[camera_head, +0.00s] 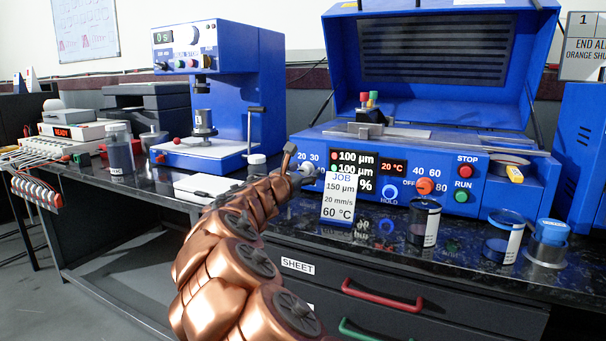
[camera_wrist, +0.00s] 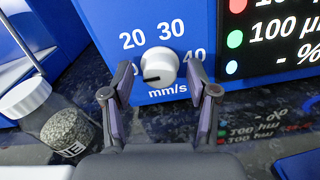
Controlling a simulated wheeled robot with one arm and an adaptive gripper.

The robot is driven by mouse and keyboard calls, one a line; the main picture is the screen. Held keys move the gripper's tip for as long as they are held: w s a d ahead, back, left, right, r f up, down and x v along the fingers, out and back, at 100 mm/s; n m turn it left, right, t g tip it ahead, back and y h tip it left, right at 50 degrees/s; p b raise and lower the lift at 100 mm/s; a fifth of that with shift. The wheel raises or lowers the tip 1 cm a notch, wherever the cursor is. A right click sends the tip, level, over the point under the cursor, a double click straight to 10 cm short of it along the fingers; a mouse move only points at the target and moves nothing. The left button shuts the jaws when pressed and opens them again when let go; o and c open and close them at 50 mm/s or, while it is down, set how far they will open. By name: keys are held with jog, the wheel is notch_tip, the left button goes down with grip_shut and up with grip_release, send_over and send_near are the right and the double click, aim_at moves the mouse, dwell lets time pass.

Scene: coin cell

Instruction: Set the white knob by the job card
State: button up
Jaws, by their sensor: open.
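The white knob (camera_wrist: 160,66) is on the blue front panel of the coater, above the label "mm/s". Its dark mark points left and slightly down, below the printed 20. The numbers 20, 30 and 40 show around it; the left finger may hide others. My gripper (camera_wrist: 159,78) is open, with one finger on each side of the knob; I cannot tell whether they touch it. In the head view my gripper (camera_head: 292,163) is in front of the panel and partly hides the knob. The job card (camera_head: 340,199) reads 150 µm, 20 mm/s, 60 °C.
A jar of grey grains (camera_wrist: 66,130) stands close left of my gripper. The blue lid (camera_head: 440,50) is up.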

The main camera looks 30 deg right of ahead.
jog(key=shift+c, duration=0.2)
grip_shut()
jog(key=shift+m, duration=0.4)
jog(key=m+b, duration=0.1)
jog(key=m, duration=0.4)
jog(key=shift+b, duration=0.3)
jog(key=m+b, duration=0.2)
jog(key=m, duration=0.4)
jog(key=shift+b, duration=0.3)
